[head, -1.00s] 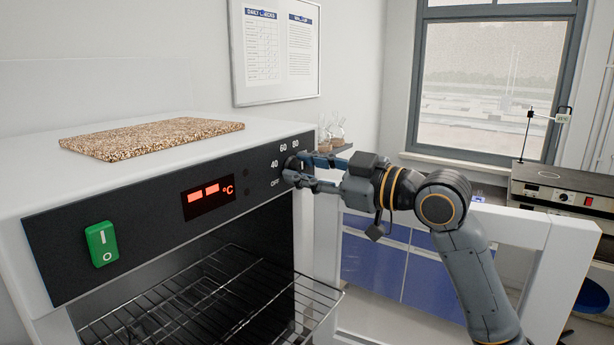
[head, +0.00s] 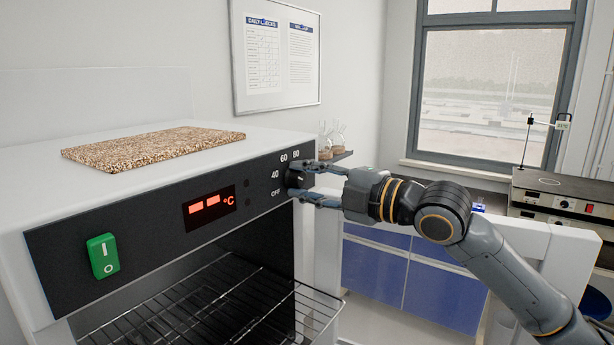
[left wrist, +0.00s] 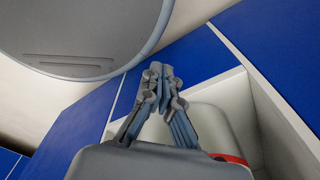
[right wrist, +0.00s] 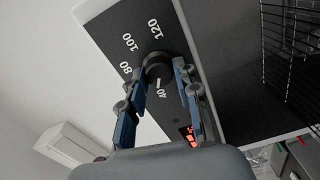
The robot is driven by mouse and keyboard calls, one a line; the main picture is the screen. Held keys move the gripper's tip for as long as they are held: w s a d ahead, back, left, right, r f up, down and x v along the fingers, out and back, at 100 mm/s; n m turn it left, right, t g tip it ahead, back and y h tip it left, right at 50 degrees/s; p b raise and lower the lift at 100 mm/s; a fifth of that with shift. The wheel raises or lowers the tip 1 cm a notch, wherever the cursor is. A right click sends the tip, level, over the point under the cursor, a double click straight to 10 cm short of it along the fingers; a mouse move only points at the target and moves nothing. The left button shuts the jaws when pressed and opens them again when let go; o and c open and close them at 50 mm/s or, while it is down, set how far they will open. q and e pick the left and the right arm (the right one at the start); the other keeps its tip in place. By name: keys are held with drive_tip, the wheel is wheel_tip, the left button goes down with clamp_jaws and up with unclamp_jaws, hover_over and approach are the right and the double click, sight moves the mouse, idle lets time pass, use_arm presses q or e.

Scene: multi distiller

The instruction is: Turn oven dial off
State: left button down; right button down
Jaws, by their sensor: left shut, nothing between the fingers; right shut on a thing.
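The oven dial (head: 297,179) is a round black knob at the right end of the oven's black control panel, by the labels OFF, 40, 60 and 80. My right gripper (head: 295,180) is shut on it, one finger above and one below in the head view. In the right wrist view the dial (right wrist: 157,68) sits between the fingertips of my right gripper (right wrist: 156,80). Its white mark points toward the 40 label. My left gripper (left wrist: 160,76) is shut and empty in the left wrist view, away from the oven, near blue cabinet panels.
A green power switch (head: 103,256) and a red display (head: 209,205) are on the panel. A wire rack (head: 215,310) sticks out of the open oven below. A speckled board (head: 150,147) lies on top. Flasks (head: 332,138) stand on a shelf behind the dial.

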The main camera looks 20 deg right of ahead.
drive_tip(key=n+p, duration=0.1)
drive_tip(key=n, duration=0.1)
drive_tip(key=shift+r+n+p, duration=0.1)
drive_tip(key=shift+n+p, duration=0.2)
drive_tip(key=shift+n, duration=0.1)
drive_tip(key=n+p, duration=0.2)
drive_tip(key=shift+n, duration=0.4)
drive_tip(key=n+p, duration=0.4)
drive_tip(key=shift+f+n+p, duration=0.25)
drive_tip(key=shift+n+p, duration=0.35)
drive_tip(key=c, duration=1)
unclamp_jaws()
